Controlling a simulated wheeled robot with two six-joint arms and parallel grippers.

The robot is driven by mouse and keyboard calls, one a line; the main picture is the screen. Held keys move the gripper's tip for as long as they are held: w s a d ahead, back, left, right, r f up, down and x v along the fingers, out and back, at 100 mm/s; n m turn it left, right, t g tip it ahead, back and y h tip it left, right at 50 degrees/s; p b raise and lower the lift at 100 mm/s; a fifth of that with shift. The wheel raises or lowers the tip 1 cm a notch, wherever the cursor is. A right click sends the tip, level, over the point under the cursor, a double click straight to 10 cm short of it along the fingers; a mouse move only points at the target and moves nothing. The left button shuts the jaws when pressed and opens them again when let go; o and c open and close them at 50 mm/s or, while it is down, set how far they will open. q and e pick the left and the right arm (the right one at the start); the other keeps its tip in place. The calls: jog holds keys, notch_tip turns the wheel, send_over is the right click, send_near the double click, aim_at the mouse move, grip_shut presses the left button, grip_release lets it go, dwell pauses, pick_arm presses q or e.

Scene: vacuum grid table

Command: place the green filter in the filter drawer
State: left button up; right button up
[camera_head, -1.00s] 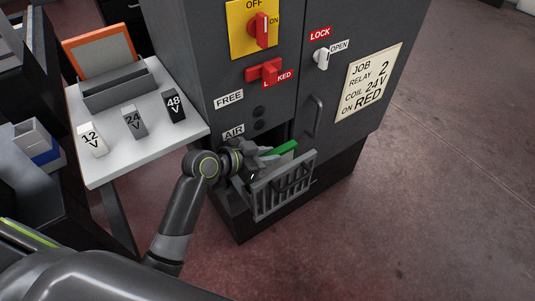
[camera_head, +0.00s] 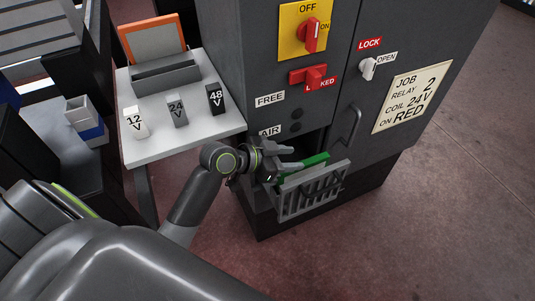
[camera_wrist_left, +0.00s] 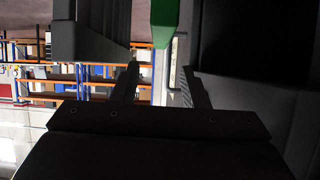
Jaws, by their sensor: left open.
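The green filter (camera_head: 314,160) shows as a green edge with a pale part, in the open filter drawer (camera_head: 313,192) low on the dark cabinet. The drawer's slatted grey front hides the filter's lower part. My left gripper (camera_head: 288,160) is open beside the drawer, at the left end of the filter. In the left wrist view, the green filter (camera_wrist_left: 165,22) lies beyond the gap between the open fingers of my left gripper (camera_wrist_left: 160,85). No contact with the filter is clear. My right gripper is not in view.
The cabinet carries a red switch (camera_head: 312,34), a red latch (camera_head: 312,76), a white lock knob (camera_head: 368,68) and a door handle (camera_head: 351,126). A white side table (camera_head: 190,140) on the left holds three voltage blocks and a grey tray. Floor to the right is clear.

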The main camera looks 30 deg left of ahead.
pick_arm(q)
jog(key=v, duration=0.8)
jog(key=shift+r, duration=0.3)
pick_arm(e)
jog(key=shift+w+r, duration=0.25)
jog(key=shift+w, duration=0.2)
pick_arm(q)
jog(key=shift+s, duration=0.15)
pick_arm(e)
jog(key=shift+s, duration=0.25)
